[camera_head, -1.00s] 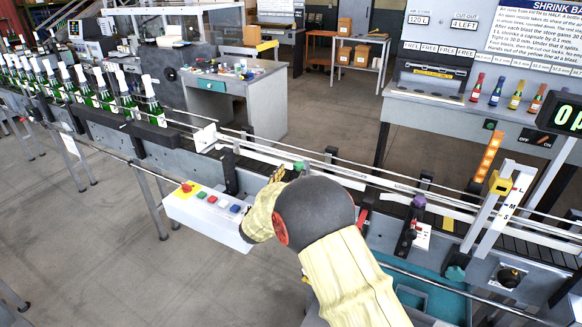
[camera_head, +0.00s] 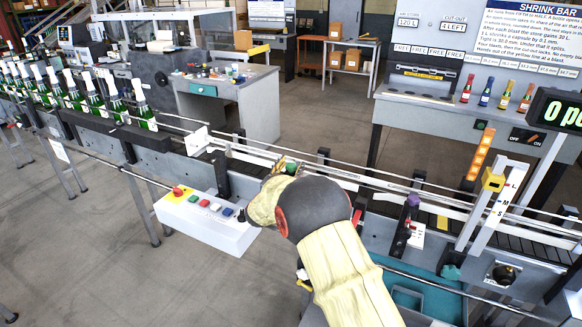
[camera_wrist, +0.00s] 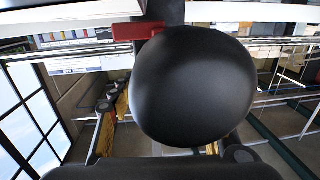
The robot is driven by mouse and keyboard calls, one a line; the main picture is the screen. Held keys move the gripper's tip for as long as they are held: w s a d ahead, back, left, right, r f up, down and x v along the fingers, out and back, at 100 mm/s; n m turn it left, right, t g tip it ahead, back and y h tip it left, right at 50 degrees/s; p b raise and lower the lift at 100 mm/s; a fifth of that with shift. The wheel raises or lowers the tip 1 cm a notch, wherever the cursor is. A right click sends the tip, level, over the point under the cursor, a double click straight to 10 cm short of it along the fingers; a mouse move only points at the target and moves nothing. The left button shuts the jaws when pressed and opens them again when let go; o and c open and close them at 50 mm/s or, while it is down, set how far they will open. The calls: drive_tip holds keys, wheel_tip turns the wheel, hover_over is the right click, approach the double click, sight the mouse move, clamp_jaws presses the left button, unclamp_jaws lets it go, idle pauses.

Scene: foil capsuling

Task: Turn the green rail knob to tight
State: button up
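The green rail knob (camera_head: 291,168) shows in the head view on the near side of the conveyor rail, just above my dark round wrist joint. My gripper (camera_head: 274,171) is mostly hidden behind my arm, close to the left of the knob; I cannot tell whether it touches it. In the wrist view, a large dark round shape fills the middle and hides the fingertips. Yellow finger parts show to its lower left and a little below it. Whether the fingers are open or shut is not visible. The knob cannot be made out in the wrist view.
A white button box (camera_head: 207,222) stands left of my arm. A purple knob (camera_head: 412,200) on a black post and a teal knob (camera_head: 451,272) are to the right. Green bottles (camera_head: 142,103) line the conveyor at left. A red bar (camera_wrist: 137,31) shows in the wrist view.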

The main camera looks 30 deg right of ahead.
drive_tip(key=shift+c, duration=1.1)
drive_tip(key=c, duration=0.7)
drive_tip(key=shift+c, duration=0.8)
drive_tip(key=shift+r+g, duration=0.1)
drive_tip(key=shift+g, duration=0.2)
drive_tip(key=m+g+h+p, duration=0.2)
drive_tip(key=shift+w+r+p, duration=0.1)
drive_tip(key=shift+r+p, duration=0.05)
drive_tip(key=shift+p, duration=0.25)
drive_tip(key=shift+m+g+h+p, duration=1)
drive_tip(key=shift+m+g+p, duration=0.3)
drive_tip(key=shift+g, duration=0.6)
drive_tip(key=o, duration=1.2)
drive_tip(key=shift+f, duration=0.2)
drive_tip(key=shift+c, duration=0.2)
